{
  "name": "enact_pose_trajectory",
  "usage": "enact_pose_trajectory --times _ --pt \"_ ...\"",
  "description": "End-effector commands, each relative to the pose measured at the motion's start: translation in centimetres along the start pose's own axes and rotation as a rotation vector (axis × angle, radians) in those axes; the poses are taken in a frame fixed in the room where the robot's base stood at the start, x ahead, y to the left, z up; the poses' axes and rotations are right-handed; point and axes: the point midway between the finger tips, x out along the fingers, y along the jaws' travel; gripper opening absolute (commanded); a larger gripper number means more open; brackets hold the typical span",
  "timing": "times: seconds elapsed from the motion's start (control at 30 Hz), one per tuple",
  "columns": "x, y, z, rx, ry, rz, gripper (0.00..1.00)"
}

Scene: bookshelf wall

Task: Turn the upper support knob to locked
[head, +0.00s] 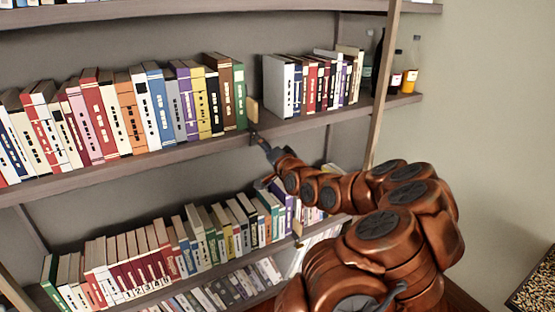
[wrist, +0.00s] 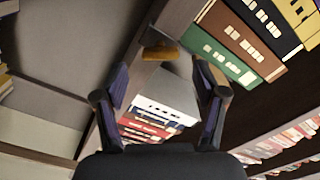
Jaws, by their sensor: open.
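A tan upright support (head: 252,110) stands at the right end of the long book row on the upper shelf, beside the green book. A small dark part (head: 252,128) shows at its foot by the shelf edge; I take it for the upper knob, but its turn position is too small to read. In the wrist view a yellow-brown piece (wrist: 165,53), likely the support, lies ahead between the fingers. My gripper (head: 258,161) is open and empty, just in front of the upper shelf edge and below the support. Its two fingers (wrist: 160,68) are spread apart in the wrist view.
The upper shelf (head: 300,124) holds books on both sides of a narrow gap at the support. Dark and yellow bottles (head: 410,68) stand at its right end. A lower tan piece (head: 297,228) sits by the lower book row. A shelf post (head: 380,90) rises behind my arm.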

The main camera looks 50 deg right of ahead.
Motion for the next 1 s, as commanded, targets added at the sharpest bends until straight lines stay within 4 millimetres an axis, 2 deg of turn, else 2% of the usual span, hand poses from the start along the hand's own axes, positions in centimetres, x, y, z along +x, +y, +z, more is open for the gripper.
enact_pose_trajectory --times 0.6,1.0 --pt "-6.2 0.1 -0.1 0.002 0.003 0.001 0.71" --pt "-8.9 0.0 -0.1 0.001 0.002 0.0 0.71"
